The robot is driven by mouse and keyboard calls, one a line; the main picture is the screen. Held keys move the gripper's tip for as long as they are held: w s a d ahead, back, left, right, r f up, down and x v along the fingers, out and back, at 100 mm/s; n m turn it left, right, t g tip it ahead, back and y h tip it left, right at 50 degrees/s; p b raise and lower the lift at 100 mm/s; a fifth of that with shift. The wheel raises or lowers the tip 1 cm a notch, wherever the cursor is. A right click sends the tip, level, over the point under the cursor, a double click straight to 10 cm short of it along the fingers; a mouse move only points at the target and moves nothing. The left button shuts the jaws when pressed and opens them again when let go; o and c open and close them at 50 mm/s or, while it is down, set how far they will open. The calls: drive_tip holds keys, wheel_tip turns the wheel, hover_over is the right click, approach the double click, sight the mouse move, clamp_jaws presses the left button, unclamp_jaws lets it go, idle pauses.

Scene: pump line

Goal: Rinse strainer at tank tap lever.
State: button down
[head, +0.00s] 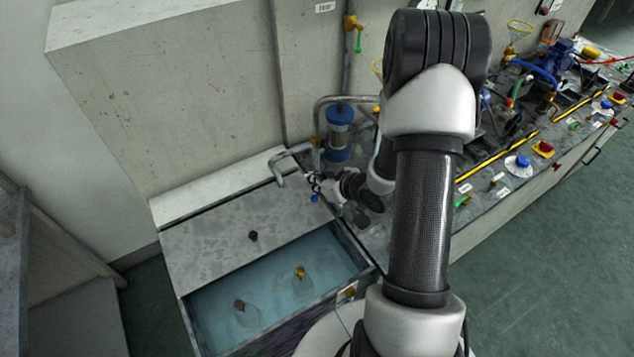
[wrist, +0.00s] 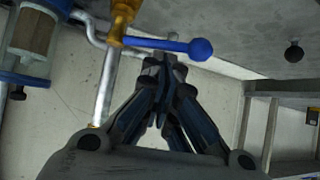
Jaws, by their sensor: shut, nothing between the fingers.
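The tap lever is a blue bar with a ball end (wrist: 200,48), joined to a brass tap body (wrist: 124,14) in the wrist view. In the head view a small blue part of it (head: 314,198) shows beside my gripper (head: 316,184). My gripper (wrist: 164,66) is shut and empty, its fingertips close to the lever, below it in the wrist picture; I cannot tell whether they touch. The open tank (head: 362,262) holds water, below left of my gripper in the head view. No strainer is clearly identifiable; a wire-rimmed funnel shape (head: 519,28) hangs at the back.
A blue-capped clear filter housing (head: 338,132) stands behind my gripper; the wrist view shows it too (wrist: 33,32). A bent grey pipe (head: 290,152) rises beside it. A lid with a black knob (head: 253,236) covers part of the tank. The bench at right is crowded with pumps and valves.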

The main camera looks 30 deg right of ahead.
drive_tip(key=w+a+r+p, duration=0.2)
drive_tip(key=w+r, duration=0.1)
drive_tip(key=w, duration=0.1)
drive_tip(key=s+d+r+p, duration=0.3)
drive_tip(key=s+d+r, duration=0.15)
drive_tip(key=s, duration=0.35)
drive_tip(key=s+d+f+m+g+h, duration=0.1)
drive_tip(key=s+d+m+g+h, duration=0.1)
drive_tip(key=d+m+h, duration=0.3)
drive_tip(key=s+d+f+m+g+h, duration=0.1)
drive_tip(key=s+d+m, duration=0.1)
drive_tip(key=d+m, duration=0.35)
drive_tip(key=s+d+f+m+g+y+b, duration=0.1)
drive_tip(key=s+d+m+g, duration=0.3)
drive_tip(key=s+m, duration=0.65)
drive_tip(key=w+a+r+m+t+y+b, duration=0.1)
drive_tip(key=w+a+r+m+y, duration=0.25)
drive_tip(key=a+m, duration=0.25)
drive_tip(key=w+a+r+m+t+y, duration=0.2)
drive_tip(key=w+a+m, duration=0.2)
drive_tip(key=a+m, duration=0.15)
drive_tip(key=b+x, duration=0.6)
drive_tip(key=x, duration=0.7)
drive_tip(key=shift+f, duration=0.15)
